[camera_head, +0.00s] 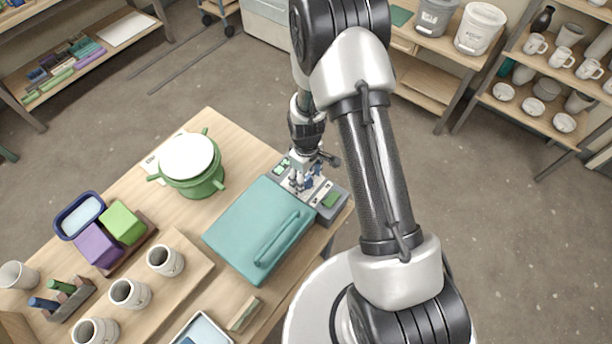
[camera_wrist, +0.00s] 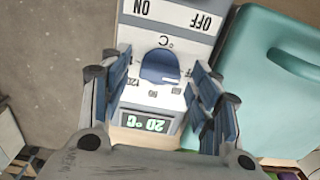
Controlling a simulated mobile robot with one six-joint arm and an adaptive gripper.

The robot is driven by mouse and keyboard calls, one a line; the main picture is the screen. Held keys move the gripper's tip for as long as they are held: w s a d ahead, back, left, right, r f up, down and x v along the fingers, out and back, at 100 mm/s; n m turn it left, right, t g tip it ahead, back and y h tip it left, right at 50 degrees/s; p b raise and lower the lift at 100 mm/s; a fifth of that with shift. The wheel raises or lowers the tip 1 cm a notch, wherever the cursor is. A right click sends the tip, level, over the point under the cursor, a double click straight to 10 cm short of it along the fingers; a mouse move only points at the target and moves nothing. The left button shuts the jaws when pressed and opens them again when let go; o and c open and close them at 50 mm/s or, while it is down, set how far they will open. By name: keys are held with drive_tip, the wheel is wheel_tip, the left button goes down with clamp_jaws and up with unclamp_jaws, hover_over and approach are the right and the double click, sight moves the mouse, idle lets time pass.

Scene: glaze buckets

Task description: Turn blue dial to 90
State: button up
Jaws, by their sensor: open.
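The blue dial (camera_wrist: 160,66) shows in the wrist view on a light control panel (camera_wrist: 187,42), with number marks around it. A display (camera_wrist: 148,123) beside it reads 20 °C, upside down in this view. ON and OFF labels stand at the panel's far end. My gripper (camera_wrist: 160,85) is open, its fingers to the left and right of the dial; I cannot tell whether they touch it. In the head view my gripper (camera_head: 301,182) points down over the panel (camera_head: 328,197) of the teal-lidded unit, and hides most of the dial.
The teal lid (camera_head: 255,225) with its handle lies right beside the panel. A green pot (camera_head: 196,182) with a white top stands to the left on the table. Several cups, purple and green blocks and a blue tray (camera_head: 80,215) stand further left.

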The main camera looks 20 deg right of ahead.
drive_tip(key=c, duration=1)
drive_tip(key=shift+c, duration=0.2)
drive_tip(key=shift+m, duration=0.3)
drive_tip(key=m+b, duration=0.1)
drive_tip(key=m, duration=0.2)
drive_tip(key=shift+m, duration=0.3)
drive_tip(key=m+b, duration=0.1)
drive_tip(key=m, duration=0.3)
drive_tip(key=shift+m+b, duration=0.3)
drive_tip(key=shift+b, duration=0.05)
drive_tip(key=m+b, duration=0.1)
drive_tip(key=m, duration=0.3)
drive_tip(key=shift+m+b, duration=0.3)
drive_tip(key=shift+m, duration=2.2)
